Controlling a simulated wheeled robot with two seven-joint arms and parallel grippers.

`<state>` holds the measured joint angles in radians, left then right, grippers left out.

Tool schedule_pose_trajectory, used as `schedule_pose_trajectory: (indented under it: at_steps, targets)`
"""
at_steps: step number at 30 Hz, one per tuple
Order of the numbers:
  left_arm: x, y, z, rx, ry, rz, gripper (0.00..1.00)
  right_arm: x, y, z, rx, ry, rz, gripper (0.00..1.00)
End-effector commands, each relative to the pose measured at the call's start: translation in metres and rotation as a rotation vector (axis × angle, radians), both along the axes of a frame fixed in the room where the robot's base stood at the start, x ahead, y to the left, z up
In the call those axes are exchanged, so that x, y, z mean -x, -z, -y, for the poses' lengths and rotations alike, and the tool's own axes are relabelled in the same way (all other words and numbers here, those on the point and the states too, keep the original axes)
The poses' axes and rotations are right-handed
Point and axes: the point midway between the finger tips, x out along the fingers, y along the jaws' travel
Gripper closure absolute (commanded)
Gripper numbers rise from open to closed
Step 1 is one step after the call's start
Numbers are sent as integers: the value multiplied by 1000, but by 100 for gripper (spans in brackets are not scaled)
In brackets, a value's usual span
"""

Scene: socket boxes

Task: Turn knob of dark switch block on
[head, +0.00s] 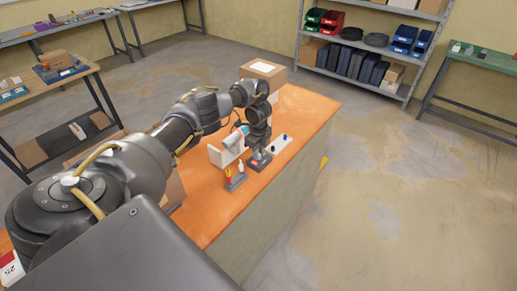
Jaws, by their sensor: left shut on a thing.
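A small dark block (254,166), which looks like the dark switch block, stands on the orange table top. My left gripper (258,156) points down at it, with its fingers shut at the block's top. The fingers and wrist hide most of the knob, so its turn position cannot be read. My right gripper is not in view.
In front is a dark block with a yellow-red and a white piece (236,179). A pale plate with blue knobs (281,144) lies to the right. A cardboard box (263,73) stands behind.

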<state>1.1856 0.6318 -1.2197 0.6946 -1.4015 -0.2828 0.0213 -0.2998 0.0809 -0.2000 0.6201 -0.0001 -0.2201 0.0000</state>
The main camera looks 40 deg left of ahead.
Motion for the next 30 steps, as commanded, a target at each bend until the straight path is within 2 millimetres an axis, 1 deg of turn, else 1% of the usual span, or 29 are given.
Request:
schedule_pose_trajectory:
  at_steps: [4,5,9,17,20,23,25,27,30]
  targets:
    - [-1,-2,-2,-2,-3,5,100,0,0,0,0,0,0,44]
    - [-1,-2,-2,-2,-3,5,74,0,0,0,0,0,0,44]
    - [-1,-1,-1,-1,-2,4,56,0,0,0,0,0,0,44]
    - [0,-1,0,0,0,2,55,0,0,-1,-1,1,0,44]
    - [-1,-5,0,0,1,2,55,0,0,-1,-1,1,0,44]
    - [-2,-18,0,1,1,5,55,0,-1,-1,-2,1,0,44]
    - [-1,-31,-1,0,1,6,55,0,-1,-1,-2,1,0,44]
    - [-2,-52,-1,-3,2,6,55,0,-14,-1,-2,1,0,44]
    - [-2,-71,-1,-3,3,6,55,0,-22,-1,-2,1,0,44]
